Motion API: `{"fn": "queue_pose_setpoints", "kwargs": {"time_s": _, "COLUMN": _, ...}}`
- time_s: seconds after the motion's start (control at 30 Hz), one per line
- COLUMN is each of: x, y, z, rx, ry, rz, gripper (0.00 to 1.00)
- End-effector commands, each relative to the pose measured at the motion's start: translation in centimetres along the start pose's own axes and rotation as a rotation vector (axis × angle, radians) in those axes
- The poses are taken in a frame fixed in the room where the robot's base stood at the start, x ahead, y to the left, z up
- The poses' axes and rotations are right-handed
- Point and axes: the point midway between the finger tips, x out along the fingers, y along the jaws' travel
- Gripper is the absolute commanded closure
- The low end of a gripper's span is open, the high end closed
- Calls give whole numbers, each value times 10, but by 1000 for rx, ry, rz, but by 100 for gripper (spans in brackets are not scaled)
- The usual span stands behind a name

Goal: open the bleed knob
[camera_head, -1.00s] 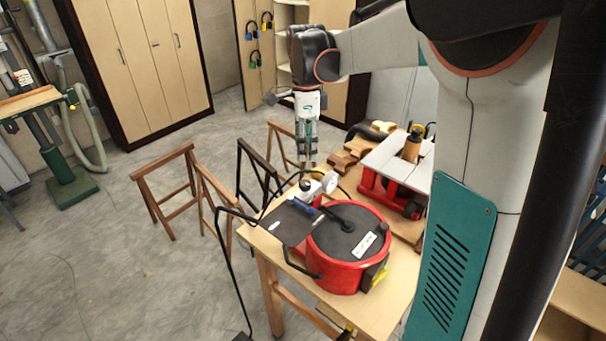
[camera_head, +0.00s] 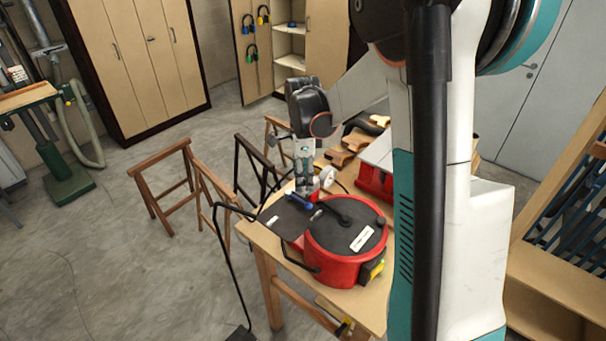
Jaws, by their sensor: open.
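A red round machine (camera_head: 335,265) with a dark lid (camera_head: 345,228) stands on the wooden table. A dark flat plate (camera_head: 283,220) adjoins its left side. A small blue part (camera_head: 299,200) shows at the plate's back edge, and a white round fitting (camera_head: 328,177) stands just behind. I cannot tell for sure which small part is the bleed knob. My gripper (camera_head: 304,188) points down at the blue part and the white fitting, close above or beside them. It is open. It partly hides the fittings there, and whether it touches them cannot be told.
Wooden trestles (camera_head: 170,190) stand at left on open floor. A red and white machine (camera_head: 375,175) and wooden blocks (camera_head: 350,140) lie behind, partly hidden by my arm.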

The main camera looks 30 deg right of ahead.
Motion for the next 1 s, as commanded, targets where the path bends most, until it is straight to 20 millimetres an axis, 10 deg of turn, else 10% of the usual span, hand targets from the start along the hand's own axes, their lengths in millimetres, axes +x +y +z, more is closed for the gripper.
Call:
{"fn": "queue_pose_setpoints", "kwargs": {"time_s": 0.3, "x": 0, "y": 0, "z": 0, "rx": 0, "ry": 0, "rz": 0, "gripper": 97}}
{"fn": "queue_pose_setpoints", "kwargs": {"time_s": 1.0, "x": 2, "y": 0, "z": 0, "rx": -260, "ry": 0, "rz": -1, "gripper": 97}}
